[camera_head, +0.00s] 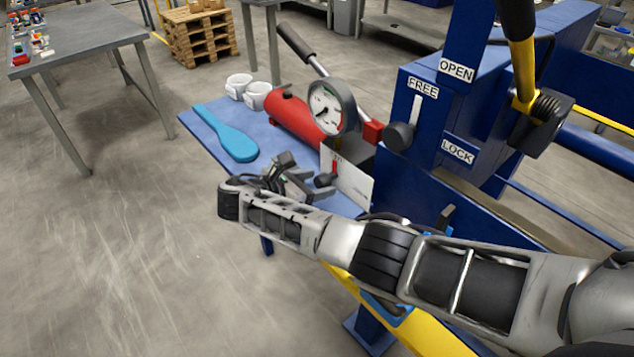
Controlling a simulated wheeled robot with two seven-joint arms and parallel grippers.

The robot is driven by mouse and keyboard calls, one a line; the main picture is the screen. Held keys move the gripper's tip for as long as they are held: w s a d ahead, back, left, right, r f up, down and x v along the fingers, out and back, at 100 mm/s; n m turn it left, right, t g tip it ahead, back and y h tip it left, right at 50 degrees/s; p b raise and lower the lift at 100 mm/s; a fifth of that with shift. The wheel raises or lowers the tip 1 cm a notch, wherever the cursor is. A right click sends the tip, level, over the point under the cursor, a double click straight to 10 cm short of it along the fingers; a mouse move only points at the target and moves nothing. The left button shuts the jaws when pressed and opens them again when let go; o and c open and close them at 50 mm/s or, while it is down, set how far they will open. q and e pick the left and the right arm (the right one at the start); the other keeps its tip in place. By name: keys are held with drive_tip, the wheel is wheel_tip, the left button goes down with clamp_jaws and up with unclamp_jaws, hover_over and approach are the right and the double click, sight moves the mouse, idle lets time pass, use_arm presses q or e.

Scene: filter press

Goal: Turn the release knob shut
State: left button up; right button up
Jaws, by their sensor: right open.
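A small dark knob with a red stem (326,180) shows in front of a white plate (350,187) at the end of the red pump cylinder (294,115); I take it for the release knob. Its turned position is too small to read. My right arm comes in from the right and bends back at the wrist. My right gripper (304,179) is open, just left of the knob, with its fingers pointing at it. I cannot tell whether they touch it. My left gripper is not in view.
A gauge (326,108) and pump handle (309,55) rise above the cylinder. A blue paddle (228,135) and white cups (249,91) lie on the blue shelf (203,118). The blue press frame (420,185), with a black knob (399,137) beside FREE and LOCK labels, stands right.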

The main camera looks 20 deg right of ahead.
drive_tip(key=v, duration=1.5)
